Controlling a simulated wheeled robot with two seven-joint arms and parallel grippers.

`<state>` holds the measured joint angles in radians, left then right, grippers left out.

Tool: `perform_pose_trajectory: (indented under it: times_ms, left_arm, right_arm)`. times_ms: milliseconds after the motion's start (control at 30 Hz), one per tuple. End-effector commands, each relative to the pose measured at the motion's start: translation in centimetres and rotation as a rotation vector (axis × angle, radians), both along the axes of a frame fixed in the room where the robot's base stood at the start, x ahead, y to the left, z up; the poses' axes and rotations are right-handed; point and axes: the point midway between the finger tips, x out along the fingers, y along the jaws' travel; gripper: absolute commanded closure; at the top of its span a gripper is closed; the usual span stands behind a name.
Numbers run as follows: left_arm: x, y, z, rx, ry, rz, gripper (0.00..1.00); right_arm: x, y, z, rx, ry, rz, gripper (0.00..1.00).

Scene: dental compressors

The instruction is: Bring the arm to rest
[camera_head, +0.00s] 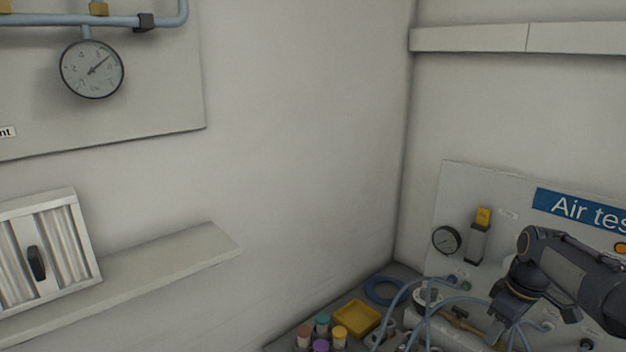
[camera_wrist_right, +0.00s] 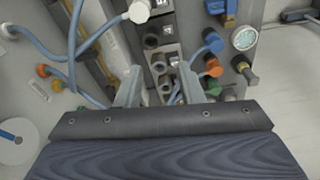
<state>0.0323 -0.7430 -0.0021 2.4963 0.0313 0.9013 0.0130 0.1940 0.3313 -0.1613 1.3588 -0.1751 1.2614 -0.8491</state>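My right arm comes in from the right edge of the head view. Its dark right gripper (camera_head: 497,330) points down over the crowded bench in front of the air test panel (camera_head: 480,205). In the right wrist view, the two grey fingers of the right gripper (camera_wrist_right: 159,82) stand apart with a clear gap. Fittings and blue hoses show beyond and between them, and I see nothing held. Whether the fingertips touch any of these parts is not clear. My left gripper is not in view.
Blue hoses (camera_head: 397,296) loop over the bench near the gripper. A yellow tray (camera_head: 356,319) and several capped jars (camera_head: 340,337) stand to its left. The panel carries a gauge (camera_head: 446,240). A wall shelf (camera_head: 170,265) juts out at left. The middle wall is bare.

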Motion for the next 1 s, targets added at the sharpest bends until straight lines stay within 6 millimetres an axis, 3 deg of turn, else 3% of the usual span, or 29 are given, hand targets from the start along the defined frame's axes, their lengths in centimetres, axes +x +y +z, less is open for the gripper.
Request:
perform_pose_trajectory:
  times_ms: [167, 367, 500, 633, 800, 1000]
  left_arm:
    - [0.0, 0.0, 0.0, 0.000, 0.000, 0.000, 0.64]
    - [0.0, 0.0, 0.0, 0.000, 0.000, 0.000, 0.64]
    - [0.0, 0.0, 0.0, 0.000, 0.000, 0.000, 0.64]
    - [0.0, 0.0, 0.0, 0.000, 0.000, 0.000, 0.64]
    - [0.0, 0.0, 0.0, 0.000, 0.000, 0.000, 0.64]
    - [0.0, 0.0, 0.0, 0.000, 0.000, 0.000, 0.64]
  right_arm:
    - [-3.6, 3.1, 2.3, 0.064, -0.064, -0.099, 0.65]
    - [-10.6, 8.8, 4.2, 0.187, -0.152, -0.271, 0.65]
    - [-16.7, 13.6, 3.6, 0.295, -0.204, -0.415, 0.65]
    - [-21.1, 17.0, 1.7, 0.377, -0.229, -0.526, 0.65]
    - [-24.1, 19.3, -0.4, 0.437, -0.239, -0.614, 0.65]
    - [-24.7, 19.8, -1.0, 0.451, -0.238, -0.636, 0.65]
